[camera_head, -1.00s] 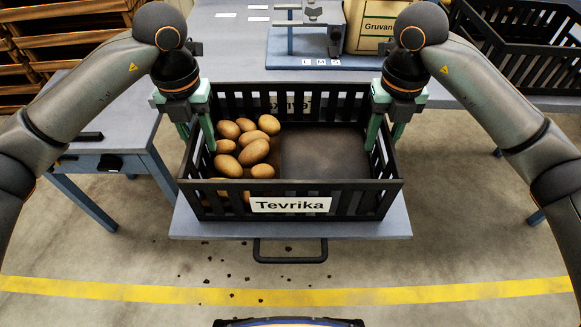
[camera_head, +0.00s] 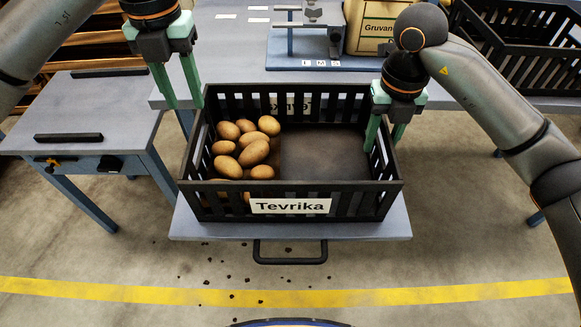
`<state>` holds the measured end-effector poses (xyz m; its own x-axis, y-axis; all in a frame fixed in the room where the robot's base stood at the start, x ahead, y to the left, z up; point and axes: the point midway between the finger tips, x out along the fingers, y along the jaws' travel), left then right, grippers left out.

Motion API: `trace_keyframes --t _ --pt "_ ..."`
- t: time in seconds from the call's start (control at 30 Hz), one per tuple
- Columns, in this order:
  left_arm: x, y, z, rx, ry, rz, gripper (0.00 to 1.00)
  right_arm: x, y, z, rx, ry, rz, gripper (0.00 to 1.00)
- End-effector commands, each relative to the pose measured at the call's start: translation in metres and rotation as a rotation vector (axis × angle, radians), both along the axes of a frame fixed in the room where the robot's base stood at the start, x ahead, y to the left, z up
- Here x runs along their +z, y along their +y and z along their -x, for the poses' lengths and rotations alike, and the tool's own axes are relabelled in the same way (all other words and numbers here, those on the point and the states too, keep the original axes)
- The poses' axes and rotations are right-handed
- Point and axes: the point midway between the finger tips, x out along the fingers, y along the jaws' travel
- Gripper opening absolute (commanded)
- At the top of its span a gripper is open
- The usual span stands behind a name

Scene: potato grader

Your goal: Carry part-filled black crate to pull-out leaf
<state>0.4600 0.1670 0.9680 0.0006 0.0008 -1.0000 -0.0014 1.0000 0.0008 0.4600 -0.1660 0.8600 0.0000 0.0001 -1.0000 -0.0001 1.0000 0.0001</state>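The black crate (camera_head: 350,205) with the "Tevrika" label rests on the grey pull-out leaf (camera_head: 385,230). Several potatoes (camera_head: 254,152) lie in its left part, and the right part of its floor is bare. My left gripper (camera_head: 186,103) is open and empty, raised above and just left of the crate's far left corner, with its fingers apart. My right gripper (camera_head: 384,136) is at the crate's right wall, with one green finger inside the wall and one outside. Whether its fingers press on the wall is hard to tell.
A side table (camera_head: 115,88) with two black bars stands at left. Behind are the main table (camera_head: 235,55), a blue board with a stand (camera_head: 310,62), a "Gruvan" sack (camera_head: 372,30) and another black crate (camera_head: 500,55). A handle (camera_head: 290,260) juts from the leaf's front.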

Motion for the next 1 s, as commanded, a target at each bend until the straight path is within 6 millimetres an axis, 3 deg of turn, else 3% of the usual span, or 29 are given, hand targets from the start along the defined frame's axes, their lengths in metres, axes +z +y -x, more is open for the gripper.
trace_keyframes --t 0.33,0.8,1.0 --pt "0.013 0.000 0.000 0.000 0.001 0.000 0.40 0.011 0.000 -0.001 0.000 -0.004 0.001 0.40" --pt "0.012 0.000 0.000 0.000 0.001 0.000 0.40 0.089 -0.001 -0.001 -0.002 -0.005 0.002 0.40" --pt "0.012 0.000 0.000 0.000 0.001 0.000 0.40 0.112 0.000 0.000 -0.001 -0.002 0.001 0.40"
